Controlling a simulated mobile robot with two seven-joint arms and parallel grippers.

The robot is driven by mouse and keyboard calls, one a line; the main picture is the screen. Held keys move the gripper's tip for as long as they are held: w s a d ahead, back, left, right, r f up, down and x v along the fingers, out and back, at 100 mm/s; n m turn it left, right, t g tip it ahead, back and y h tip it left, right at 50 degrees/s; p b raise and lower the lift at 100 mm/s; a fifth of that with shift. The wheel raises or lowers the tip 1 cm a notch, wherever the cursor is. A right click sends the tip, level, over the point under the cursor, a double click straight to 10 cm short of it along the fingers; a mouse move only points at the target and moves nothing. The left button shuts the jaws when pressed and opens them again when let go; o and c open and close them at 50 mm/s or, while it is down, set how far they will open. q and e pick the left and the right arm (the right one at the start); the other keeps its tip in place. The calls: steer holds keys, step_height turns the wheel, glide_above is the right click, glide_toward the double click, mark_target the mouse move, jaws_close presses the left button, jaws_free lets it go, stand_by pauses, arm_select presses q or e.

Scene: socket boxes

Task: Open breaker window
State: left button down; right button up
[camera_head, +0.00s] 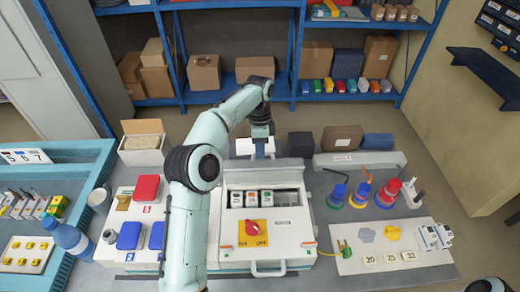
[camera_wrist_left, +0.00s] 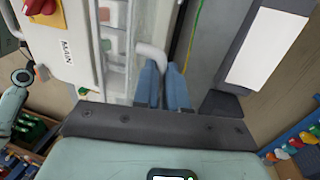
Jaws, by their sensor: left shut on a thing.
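The breaker box (camera_head: 290,240) stands in the middle of the table, with a yellow plate and red switch (camera_head: 252,228) on its front. A row of breakers (camera_head: 250,198) shows in its upper opening. The breaker window (camera_head: 268,176) is a greyish see-through panel at the top of the box; it also shows in the left wrist view (camera_wrist_left: 118,50). My left gripper (camera_head: 262,148) is at the far edge of the box. In the left wrist view its blue fingers (camera_wrist_left: 165,88) are shut on the white window handle (camera_wrist_left: 151,57). How far the window is tilted is hard to tell. My right gripper is out of view.
A panel with red and blue covers (camera_head: 146,188) stands left of the box. Blue and red plugs (camera_head: 387,192) and a socket board (camera_head: 388,246) lie to the right. Dark and brown boxes (camera_head: 342,138) stand behind. A blue crate (camera_head: 88,150) is at far left.

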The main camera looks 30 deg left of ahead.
arm_select(q)
steer(key=shift+s+a+f, duration=0.1)
steer(key=c, duration=1.2)
jaws_free()
steer(key=shift+o, duration=0.2)
step_height(320, 180, up, 7)
steer(key=w, duration=0.1)
steer(key=shift+w+a+r, duration=0.15)
steer(key=shift+a+r, duration=0.05)
steer(key=shift+a, duration=0.15)
